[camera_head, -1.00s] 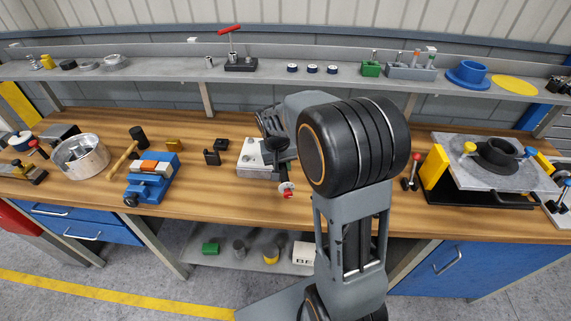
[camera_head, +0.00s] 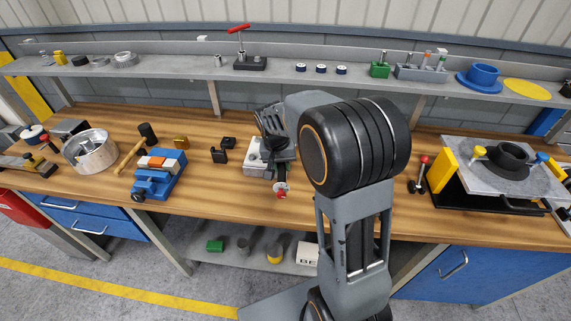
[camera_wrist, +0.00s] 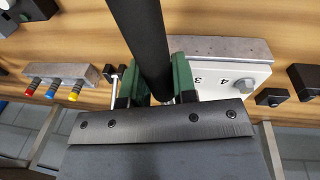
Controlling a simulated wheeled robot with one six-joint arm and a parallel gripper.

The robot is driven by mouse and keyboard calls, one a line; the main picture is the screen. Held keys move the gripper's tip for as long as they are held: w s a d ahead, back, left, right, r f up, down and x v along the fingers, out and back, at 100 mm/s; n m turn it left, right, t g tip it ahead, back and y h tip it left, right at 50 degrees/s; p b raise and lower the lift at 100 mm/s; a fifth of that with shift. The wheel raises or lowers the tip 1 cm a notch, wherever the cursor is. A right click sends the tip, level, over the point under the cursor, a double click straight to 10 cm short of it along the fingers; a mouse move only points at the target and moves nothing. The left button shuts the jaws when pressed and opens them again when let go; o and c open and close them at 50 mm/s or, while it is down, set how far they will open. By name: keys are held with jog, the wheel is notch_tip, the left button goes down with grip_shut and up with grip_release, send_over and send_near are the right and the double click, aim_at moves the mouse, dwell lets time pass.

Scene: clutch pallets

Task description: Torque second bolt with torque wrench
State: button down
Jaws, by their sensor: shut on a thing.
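My gripper (camera_wrist: 153,88) has green fingers and is shut on a long black bar (camera_wrist: 151,40), likely the torque wrench's handle. The bar runs from the top edge of the wrist view down between the fingers. In the head view the block (camera_head: 255,169) is partly hidden behind my gripper and a dark tool with a red end (camera_head: 281,193). Whether the wrench touches any bolt cannot be told.
Small black blocks (camera_head: 220,153) stand left of the white block. A blue vise (camera_head: 158,177) and mallet (camera_head: 130,155) lie further left. A grey plate fixture (camera_head: 470,165) stands at right. A red T-handle tool (camera_head: 240,45) is on the shelf.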

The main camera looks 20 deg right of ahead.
jog(key=shift+w+a+m, duration=0.15)
jog(key=shift+a+m, duration=0.15)
dwell(0.4)
jog(key=shift+w+a+m, duration=0.45)
jog(key=shift+a+m, duration=0.25)
jog(key=shift+a, duration=0.1)
jog(key=shift+w+a+m, duration=0.65)
jog(key=shift+a+m, duration=0.15)
jog(key=shift+a, duration=0.05)
jog(key=shift+w+a+r, duration=0.1)
dwell(0.3)
jog(key=shift+w+a+m+g+p, duration=0.35)
jog(key=shift+w+a+m, duration=0.2)
jog(key=shift+m, duration=0.25)
